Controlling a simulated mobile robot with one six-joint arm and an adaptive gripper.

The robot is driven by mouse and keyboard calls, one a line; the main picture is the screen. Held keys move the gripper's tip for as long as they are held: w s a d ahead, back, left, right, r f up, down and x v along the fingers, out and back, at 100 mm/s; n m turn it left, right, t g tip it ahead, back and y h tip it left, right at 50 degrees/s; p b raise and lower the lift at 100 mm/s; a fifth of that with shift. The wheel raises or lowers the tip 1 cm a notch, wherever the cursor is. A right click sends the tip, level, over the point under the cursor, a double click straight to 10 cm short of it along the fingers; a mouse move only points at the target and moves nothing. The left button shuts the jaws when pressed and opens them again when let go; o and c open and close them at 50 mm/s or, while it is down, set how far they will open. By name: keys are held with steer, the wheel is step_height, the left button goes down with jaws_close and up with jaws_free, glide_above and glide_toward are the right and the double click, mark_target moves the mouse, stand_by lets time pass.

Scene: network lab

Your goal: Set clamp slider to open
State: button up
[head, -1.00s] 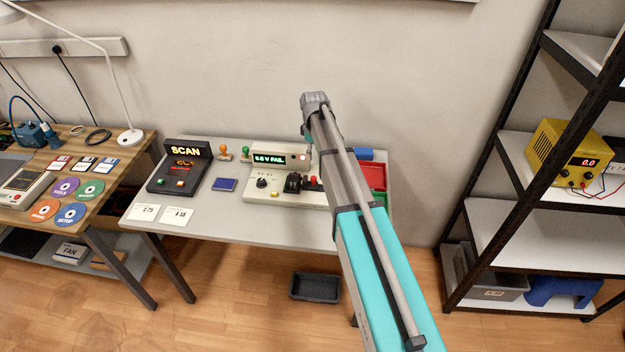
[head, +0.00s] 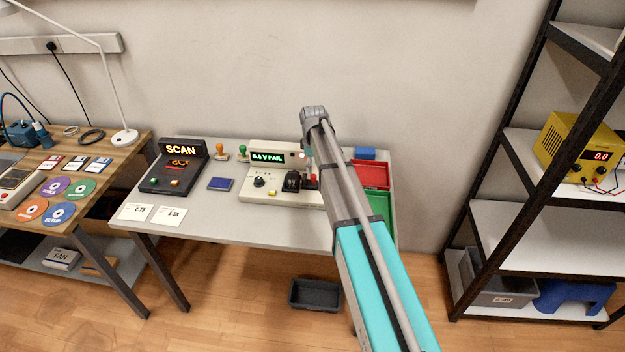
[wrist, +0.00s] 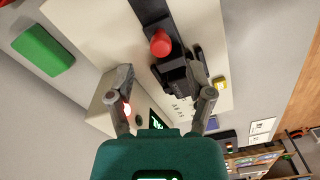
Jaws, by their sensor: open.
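The clamp slider is topped by a red knob (head: 312,176), which also shows in the wrist view (wrist: 160,43). It sits on a dark rail beside the black clamp block (head: 292,181) on the cream test device (head: 262,198). The device's green display (head: 267,157) shows a voltage and what looks like FAIL. My gripper (wrist: 162,72) is open, with its two fingers spread in the wrist view. The black block and red knob appear between and beyond the fingertips, and I see no clear contact. In the head view my arm hides most of the gripper and part of the device.
A red tray (head: 371,174) and a green tray (head: 380,207) lie right of the device. The SCAN unit (head: 174,168), a blue pad (head: 221,184) and two cards stand left. A yellow power supply (head: 583,147) is on the right shelf. A dark bin (head: 314,294) is on the floor.

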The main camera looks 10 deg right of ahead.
mark_target(313, 175)
steer(key=shift+f+b, duration=1.8)
steer(key=shift+f, duration=0.35)
jaws_close()
